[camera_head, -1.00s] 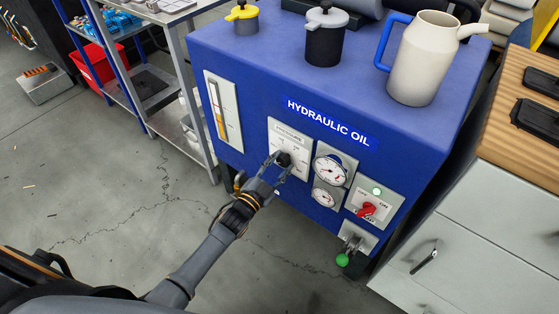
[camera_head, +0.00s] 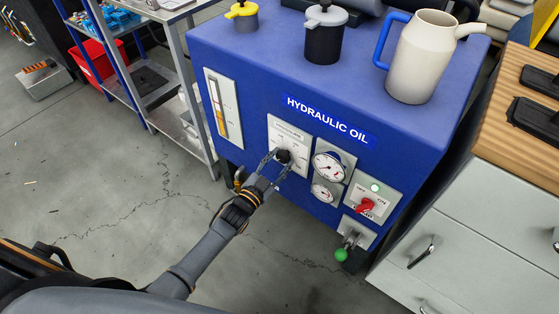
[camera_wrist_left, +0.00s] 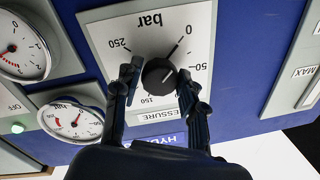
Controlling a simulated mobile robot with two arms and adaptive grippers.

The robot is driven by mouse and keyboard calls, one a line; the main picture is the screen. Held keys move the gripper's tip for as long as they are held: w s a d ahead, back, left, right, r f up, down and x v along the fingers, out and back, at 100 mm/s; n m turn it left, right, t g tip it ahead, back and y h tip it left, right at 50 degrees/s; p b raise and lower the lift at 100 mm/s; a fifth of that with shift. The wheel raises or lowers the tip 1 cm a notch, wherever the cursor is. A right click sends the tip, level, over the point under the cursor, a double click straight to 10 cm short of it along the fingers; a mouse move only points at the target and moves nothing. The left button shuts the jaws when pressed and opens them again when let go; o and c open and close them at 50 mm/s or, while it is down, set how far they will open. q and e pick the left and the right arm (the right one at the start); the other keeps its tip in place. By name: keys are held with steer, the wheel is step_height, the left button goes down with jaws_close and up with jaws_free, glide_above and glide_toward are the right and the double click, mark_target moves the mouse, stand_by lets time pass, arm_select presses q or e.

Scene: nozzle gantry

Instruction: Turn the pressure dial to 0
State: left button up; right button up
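The pressure dial's black knob (camera_head: 284,156) sits on a white scale plate (camera_head: 299,141) on the blue hydraulic oil unit. The left wrist view shows the knob (camera_wrist_left: 159,75) and the upside-down plate (camera_wrist_left: 151,30), marked bar, with 0, 50, 150 and 250. A dark line runs from the knob's edge toward 0; I cannot tell surely where the knob's own mark points. My left gripper (camera_head: 277,166) is at the dial with fingers spread. In the wrist view its fingers (camera_wrist_left: 160,82) stand on both sides of the knob, close to it; firm contact is not visible. My right gripper is out of view.
Two round gauges (camera_head: 329,167) and a red switch (camera_head: 366,205) are right of the dial. A green-tipped lever (camera_head: 341,255) hangs below. A level gauge (camera_head: 222,108) is to the left. A jug (camera_head: 418,65) and pots stand on top. A drawer cabinet (camera_head: 458,236) stands at right.

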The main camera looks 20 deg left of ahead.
arm_select(q)
steer(key=shift+o, duration=1.4)
steer(key=shift+s, duration=0.1)
steer(key=v, duration=1.1)
steer(key=shift+s+a, duration=0.15)
steer(key=shift+s, duration=0.25)
